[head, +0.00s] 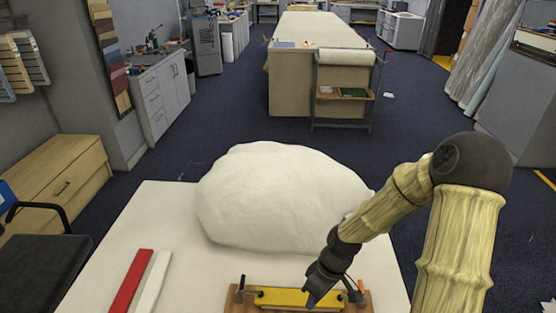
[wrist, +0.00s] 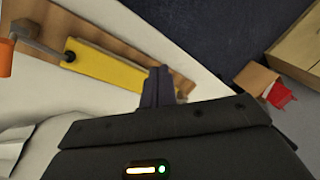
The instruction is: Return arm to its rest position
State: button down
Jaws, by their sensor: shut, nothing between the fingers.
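My gripper (head: 318,290) hangs over the front right part of the white table, just above a wooden board with a yellow bar (head: 285,297). It is shut with nothing between its fingers. In the wrist view, the dark fingers (wrist: 157,88) are together and overlap the end of the yellow bar (wrist: 108,66) in the picture. I cannot tell whether they touch it. My arm bends up and to the right from the gripper. The lower part of the board is cut off by the head view's edge.
A large white rounded bundle (head: 285,195) fills the table's middle, close behind my arm. A red strip (head: 131,280) and a white strip (head: 154,282) lie at the front left of the table (head: 160,207). A black chair (head: 40,265) stands left; open floor lies beyond the table.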

jog(key=s+d+r+m+t+h+p, duration=0.1)
jog(key=s+d+r+m+t+p, duration=0.1)
jog(key=r, duration=0.7)
jog(key=s+d+r+m+t+h+p, duration=0.1)
jog(key=d+r+m+t+h+p, duration=0.1)
jog(key=d+r+m, duration=0.2)
notch_tip(320, 180, up, 5)
jog(key=m, duration=0.3)
jog(key=shift+s+f, duration=0.15)
jog(key=shift+s, duration=0.2)
jog(key=shift+d, duration=0.1)
